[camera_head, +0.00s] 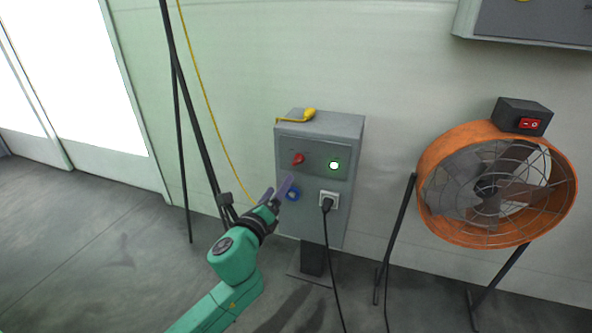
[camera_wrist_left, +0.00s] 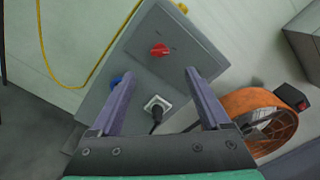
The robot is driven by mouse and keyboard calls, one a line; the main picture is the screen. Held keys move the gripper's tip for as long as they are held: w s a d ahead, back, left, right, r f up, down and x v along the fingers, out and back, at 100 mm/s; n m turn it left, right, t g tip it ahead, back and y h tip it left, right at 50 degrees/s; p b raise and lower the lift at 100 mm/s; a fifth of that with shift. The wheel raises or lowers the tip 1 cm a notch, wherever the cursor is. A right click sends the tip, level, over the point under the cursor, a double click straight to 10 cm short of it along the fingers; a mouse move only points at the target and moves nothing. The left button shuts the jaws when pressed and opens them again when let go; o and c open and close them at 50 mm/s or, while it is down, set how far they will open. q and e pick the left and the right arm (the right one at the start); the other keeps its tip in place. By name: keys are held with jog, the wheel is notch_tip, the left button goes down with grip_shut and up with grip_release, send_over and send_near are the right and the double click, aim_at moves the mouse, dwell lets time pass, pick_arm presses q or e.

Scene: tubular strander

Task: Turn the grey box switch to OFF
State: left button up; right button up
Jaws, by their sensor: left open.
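The grey box (camera_head: 352,143) stands on a post against the wall. Its red rotary switch (camera_head: 297,159) is at the upper left of the front panel, and a lit green lamp (camera_head: 334,165) is to its right. The red switch also shows in the left wrist view (camera_wrist_left: 159,50), ahead of and between the fingers. My left gripper (camera_head: 278,190) is open and empty, in front of the box's lower left and below the switch, apart from it. The switch markings are too small to read. My right gripper is not in view.
A blue socket (camera_head: 292,194) and a white socket with a black plug (camera_head: 328,202) are below the switch. A yellow item (camera_head: 309,114) lies on the box top. An orange fan (camera_head: 428,188) stands right. A black tripod (camera_head: 178,110) stands left.

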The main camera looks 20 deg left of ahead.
aim_at(296, 162)
pick_arm(q)
jog(key=w+b, duration=0.1)
jog(key=w, duration=0.3)
jog(key=w+b, duration=0.1)
jog(key=w, duration=0.3)
jog(key=w+b, duration=0.1)
jog(key=w, duration=0.3)
jog(key=shift+w+d+f, duration=0.1)
jog(key=shift+d, duration=0.3)
jog(key=shift+w, duration=0.4)
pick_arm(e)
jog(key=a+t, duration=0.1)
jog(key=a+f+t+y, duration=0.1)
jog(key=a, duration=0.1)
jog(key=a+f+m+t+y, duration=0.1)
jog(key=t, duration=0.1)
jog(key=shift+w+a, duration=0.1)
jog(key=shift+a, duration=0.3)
pick_arm(q)
grip_shut()
